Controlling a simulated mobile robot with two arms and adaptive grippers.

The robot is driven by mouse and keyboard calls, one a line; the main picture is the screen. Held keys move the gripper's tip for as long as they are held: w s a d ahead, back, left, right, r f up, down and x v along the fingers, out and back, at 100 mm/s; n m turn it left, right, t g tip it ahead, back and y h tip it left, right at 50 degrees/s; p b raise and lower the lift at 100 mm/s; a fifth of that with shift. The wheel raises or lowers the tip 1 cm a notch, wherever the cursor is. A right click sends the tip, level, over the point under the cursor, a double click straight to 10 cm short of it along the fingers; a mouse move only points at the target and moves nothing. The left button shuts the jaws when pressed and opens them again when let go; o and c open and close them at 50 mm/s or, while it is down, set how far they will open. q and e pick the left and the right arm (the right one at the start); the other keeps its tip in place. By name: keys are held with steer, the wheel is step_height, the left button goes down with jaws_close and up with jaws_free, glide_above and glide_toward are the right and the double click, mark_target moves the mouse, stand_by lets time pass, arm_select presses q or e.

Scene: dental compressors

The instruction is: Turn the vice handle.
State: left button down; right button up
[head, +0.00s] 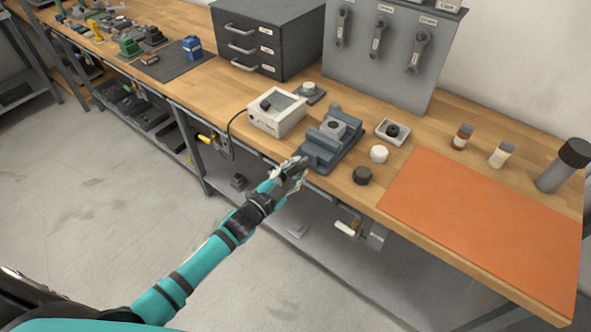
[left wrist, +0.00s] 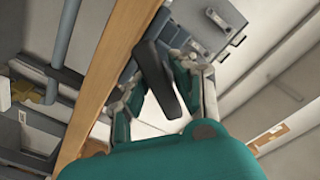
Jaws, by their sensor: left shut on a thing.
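The grey-blue vice (head: 318,152) stands near the front edge of the wooden bench, with a small grey block (head: 333,128) with a round top in it. My left gripper (head: 294,167) is at the front end of the vice, just off the bench edge, shut on the vice handle. The handle (left wrist: 155,76) shows in the left wrist view as a dark bar between the two fingers of my left gripper (left wrist: 156,92). In the head view the gripper hides most of the handle. My right gripper is not in view.
A white box (head: 277,116) with a cable stands left of the vice. A white knob (head: 379,154), a black knob (head: 362,175) and a small tray (head: 393,131) lie right of it. An orange mat (head: 485,222) is bare. Dark drawers (head: 266,38) stand behind.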

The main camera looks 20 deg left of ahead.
arm_select(q)
steer(key=shift+f, duration=0.25)
stand_by(0.5)
steer(key=c, duration=1.3)
jaws_free()
steer(key=shift+o, duration=0.5)
steer(key=shift+r, duration=0.15)
steer(key=shift+s, duration=0.1)
steer(key=v, duration=1.2)
